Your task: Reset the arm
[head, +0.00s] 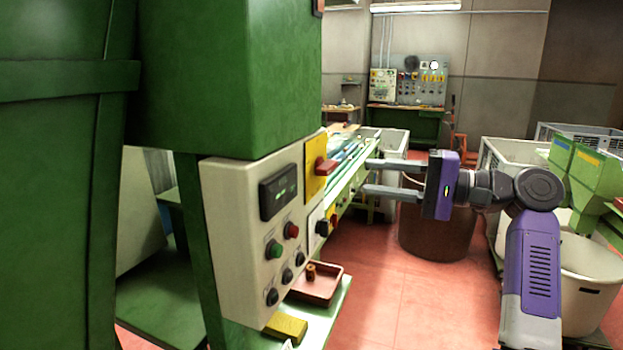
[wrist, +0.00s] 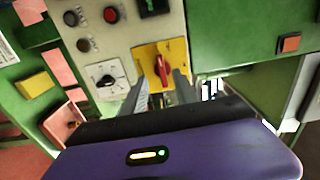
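My gripper (head: 368,177) is open and empty in the head view, its two grey fingers apart and pointing left toward the control panel (head: 228,220). My purple arm stands at the right of the head view. In the wrist view my gripper (wrist: 158,82) shows its two fingers spread, with a red switch handle (wrist: 161,67) on a yellow plate seen between them. In the head view the same red handle (head: 326,166) sits left of the fingertips, with a visible gap. The panel also shows in the wrist view (wrist: 130,42).
The green machine (head: 240,75) fills the left. A reddish tray (head: 327,291) with a cork-coloured piece (head: 311,270) and a yellow block (head: 288,327) lie below the panel. A brown bin (head: 432,235) stands behind my gripper. Red floor (head: 375,310) is open in the middle.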

